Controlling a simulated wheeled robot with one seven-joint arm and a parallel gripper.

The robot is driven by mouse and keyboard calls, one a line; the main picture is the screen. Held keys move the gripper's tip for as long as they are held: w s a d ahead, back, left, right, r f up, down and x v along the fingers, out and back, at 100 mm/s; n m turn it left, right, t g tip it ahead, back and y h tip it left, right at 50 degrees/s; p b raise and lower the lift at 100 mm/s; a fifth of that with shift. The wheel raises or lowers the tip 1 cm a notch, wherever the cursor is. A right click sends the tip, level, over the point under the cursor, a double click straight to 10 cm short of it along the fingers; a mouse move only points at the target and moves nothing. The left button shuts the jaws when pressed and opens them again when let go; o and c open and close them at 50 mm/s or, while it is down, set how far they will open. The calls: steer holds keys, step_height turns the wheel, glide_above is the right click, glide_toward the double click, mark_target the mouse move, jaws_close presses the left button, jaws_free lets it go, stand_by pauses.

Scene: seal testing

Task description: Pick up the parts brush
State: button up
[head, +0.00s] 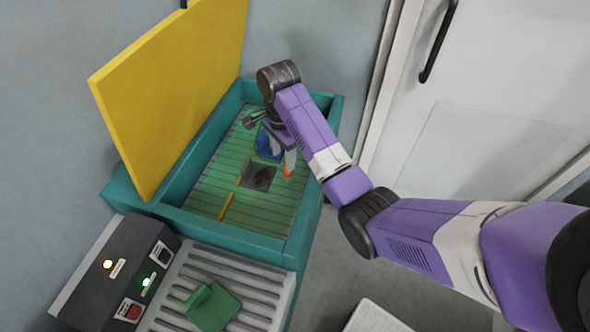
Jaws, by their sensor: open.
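A teal tank (180,221) with its yellow lid (172,88) raised stands against the wall. On its green slatted floor lies a thin yellow stick-like piece (227,206), which may be the parts brush's handle; I cannot tell for sure. A dark square patch (258,176) is just right of its upper end. My gripper (252,119) is over the far part of the tank, open, with its fingers partly hidden by my wrist. Close to it are a blue item (267,146) and an orange and white item (289,164), both partly covered by my arm.
A grey ribbed drain surface (215,278) with a green object (213,307) on it adjoins the tank's near end. A dark control box (117,268) with lit lamps is at the left. A white door (480,110) is at the right.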

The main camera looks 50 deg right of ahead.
mark_target(288, 177)
steer(key=shift+s+d+f, duration=0.15)
steer(key=shift+s+d, duration=0.05)
steer(key=shift+d, duration=0.25)
steer(key=shift+f, duration=0.35)
steer(key=shift+s+a+f+p, duration=0.15)
steer(key=shift+f+p, duration=0.25)
steer(key=shift+f, duration=1.35)
steer(key=shift+s+a+f+p, duration=0.15)
steer(key=shift+f+p, duration=0.2)
steer(key=shift+f, duration=1.35)
steer(key=shift+d, duration=0.1)
jaws_close()
